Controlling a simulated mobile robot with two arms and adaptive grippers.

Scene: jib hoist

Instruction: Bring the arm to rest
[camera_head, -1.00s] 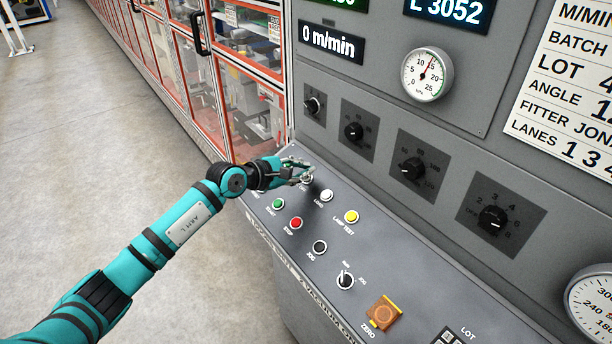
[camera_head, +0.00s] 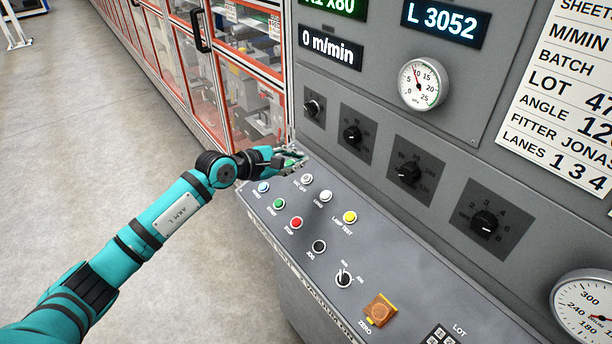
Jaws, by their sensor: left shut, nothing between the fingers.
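My left arm, teal and black, reaches in from the lower left. My left gripper (camera_head: 299,163) is shut and empty, above the far end of the sloping console (camera_head: 385,268). The white vac off button (camera_head: 306,179) is just beside the fingers and shows clear of them. A light blue button (camera_head: 263,187), a green button (camera_head: 278,203) and a red stop button (camera_head: 296,222) line the console's left edge. I cannot tell whether the fingers touch the panel. My right gripper is out of view.
The upright grey panel with dark knobs (camera_head: 409,173) and a dial gauge (camera_head: 423,84) stands right behind the console. Red-framed glass guards (camera_head: 245,95) run away at the back left. The floor (camera_head: 90,140) at left is clear.

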